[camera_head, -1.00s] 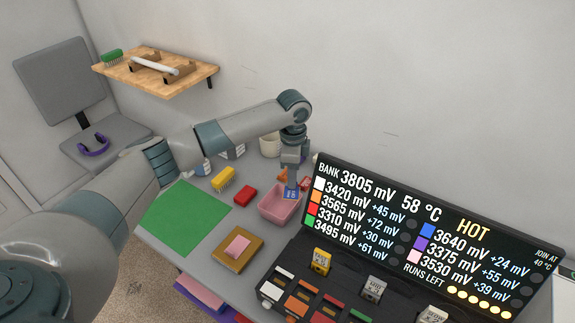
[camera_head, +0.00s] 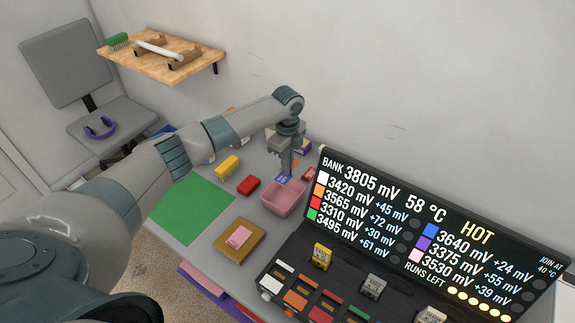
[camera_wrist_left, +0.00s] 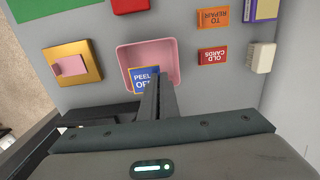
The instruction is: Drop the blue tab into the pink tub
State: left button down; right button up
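The blue tab (camera_head: 283,179), printed "PEEL OFF", is between the fingertips of my left gripper (camera_head: 287,170). It also shows in the left wrist view (camera_wrist_left: 145,79), where the narrow fingers (camera_wrist_left: 155,92) look shut on it. The pink tub (camera_head: 284,198) is an open tray on the grey desk. In the head view the tab appears at the tub's far rim; in the left wrist view it overlaps the edge of the tub (camera_wrist_left: 126,57) nearest the gripper. Its exact height over the tub cannot be told. My right gripper is not in view.
A red block (camera_head: 249,185) and a yellow brush (camera_head: 227,166) lie left of the tub. A gold pad with a pink block (camera_head: 239,237) is in front, beside a green mat (camera_head: 190,210). The black display (camera_head: 440,230) stands at right. A red "OLD CARDS" box (camera_wrist_left: 212,55) is close by.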

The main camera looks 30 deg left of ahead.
pick_arm(q)
jog(key=shift+f, duration=0.2)
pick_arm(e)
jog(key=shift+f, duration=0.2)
